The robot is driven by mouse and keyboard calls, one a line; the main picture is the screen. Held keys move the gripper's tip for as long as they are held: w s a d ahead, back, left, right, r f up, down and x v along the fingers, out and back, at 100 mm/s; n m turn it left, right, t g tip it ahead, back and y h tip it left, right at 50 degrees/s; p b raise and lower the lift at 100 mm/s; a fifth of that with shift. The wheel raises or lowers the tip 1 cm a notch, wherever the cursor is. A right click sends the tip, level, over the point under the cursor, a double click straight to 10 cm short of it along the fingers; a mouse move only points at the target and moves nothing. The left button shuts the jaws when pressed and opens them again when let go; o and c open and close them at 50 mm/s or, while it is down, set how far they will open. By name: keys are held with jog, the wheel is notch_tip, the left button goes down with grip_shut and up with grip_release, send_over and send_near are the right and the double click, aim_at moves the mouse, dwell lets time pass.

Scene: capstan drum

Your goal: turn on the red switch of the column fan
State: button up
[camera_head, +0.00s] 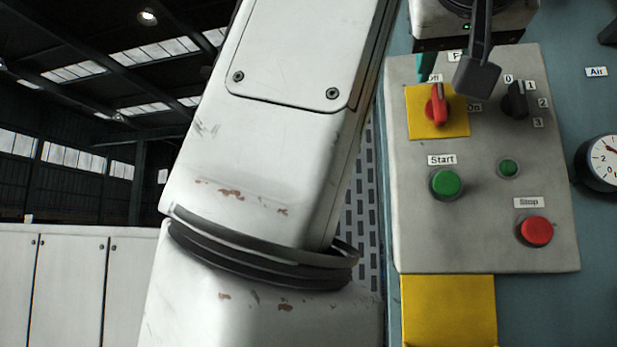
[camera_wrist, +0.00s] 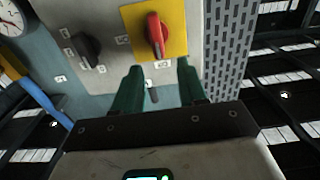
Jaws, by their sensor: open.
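The red switch (camera_head: 437,104) sits on a yellow plate (camera_head: 458,124) at the upper left of a grey control panel. Its handle stands nearly upright, toward the "Off" label; "On" is at its right. In the wrist view the red switch (camera_wrist: 155,36) appears at the top centre. My gripper (camera_wrist: 159,76) is open and empty, its two green fingers apart and pointing toward the switch's plate, without visible contact. In the head view my gripper (camera_head: 428,70) shows a teal finger just above the switch; the other finger is not clearly visible.
A black selector knob (camera_head: 515,100) sits right of the switch. Below are a green Start button (camera_head: 446,183), a small green lamp (camera_head: 508,168) and a red Stop button (camera_head: 536,231). An air gauge (camera_head: 602,162) is at the far right. A perforated grille (camera_wrist: 232,40) borders the panel.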

aim_at(438, 83)
jog(key=shift+p+x, duration=0.4)
jog(key=shift+x, duration=1.8)
grip_shut()
